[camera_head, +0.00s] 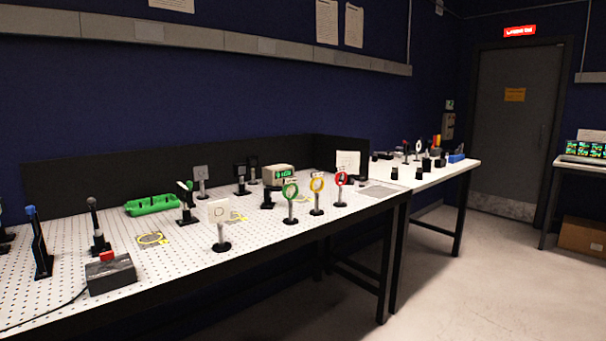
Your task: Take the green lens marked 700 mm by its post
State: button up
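I cannot tell from the print which one says 700 mm. My gripper is not in view.
A beige box-shaped device (278,175) is behind. Floor in front is clear.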

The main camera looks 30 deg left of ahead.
aim_at(290, 191)
jog(key=u, duration=0.65)
jog(key=i, duration=0.85)
jog(key=u, duration=0.7)
